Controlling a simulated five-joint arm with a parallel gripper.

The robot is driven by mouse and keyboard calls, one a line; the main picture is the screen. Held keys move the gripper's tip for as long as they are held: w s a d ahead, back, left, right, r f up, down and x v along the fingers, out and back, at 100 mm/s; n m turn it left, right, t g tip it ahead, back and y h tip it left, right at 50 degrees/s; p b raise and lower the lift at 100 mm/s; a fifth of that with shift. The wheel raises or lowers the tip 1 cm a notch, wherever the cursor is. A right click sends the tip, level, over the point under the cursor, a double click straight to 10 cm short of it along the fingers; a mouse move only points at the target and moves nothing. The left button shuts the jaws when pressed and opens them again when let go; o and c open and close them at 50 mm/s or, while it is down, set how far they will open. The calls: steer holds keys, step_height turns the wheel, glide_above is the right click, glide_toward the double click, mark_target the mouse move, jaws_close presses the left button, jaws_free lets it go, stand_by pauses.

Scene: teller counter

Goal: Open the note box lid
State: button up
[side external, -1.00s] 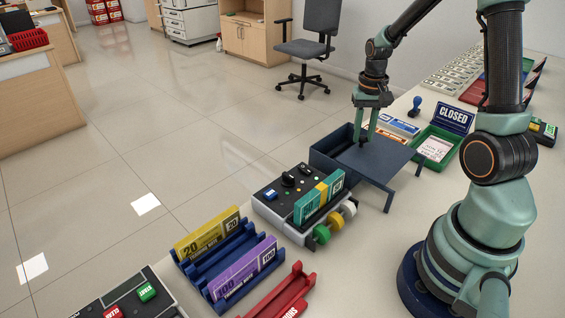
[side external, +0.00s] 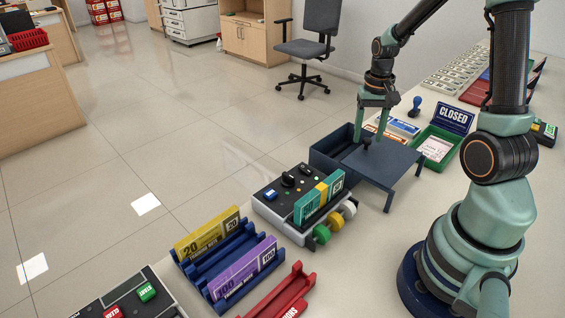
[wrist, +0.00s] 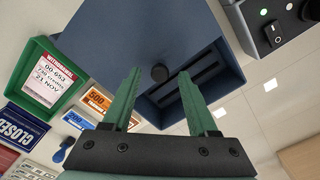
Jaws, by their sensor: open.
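The note box (side external: 330,160) is a dark blue box on the counter; its interior with dark slots shows in the wrist view (wrist: 205,82). Its flat blue lid (side external: 392,161) is slid to the right, off much of the box, with legs under its far end. A small dark knob (wrist: 159,73) sits near the lid's edge beside the opening. My gripper (side external: 376,135) is open above the lid's left end. In the wrist view its green fingers (wrist: 160,80) stand apart on both sides of the knob, with gaps visible.
A green tray (side external: 425,155) with a card and a CLOSED sign (side external: 453,117) stand right of the lid. A control console (side external: 283,190) with knobs and a teal note bundle stands in front of the box. Blue note racks (side external: 217,262) lie nearer. A blue stamp (side external: 414,107) stands behind.

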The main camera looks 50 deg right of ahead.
step_height(320, 180, up, 12)
steer(key=shift+f, duration=0.15)
stand_by(0.4)
steer(key=s+a+r+n+t, duration=0.1)
steer(key=a+n, duration=0.3)
steer(key=a, duration=0.5)
steer(key=s+a+r+n+t, duration=0.1)
steer(key=a+n+t, duration=0.3)
steer(key=a, duration=0.6)
steer(key=shift+s+a+r+n+t, duration=0.35)
steer(key=shift+r+n, duration=0.15)
steer(key=shift+r, duration=0.35)
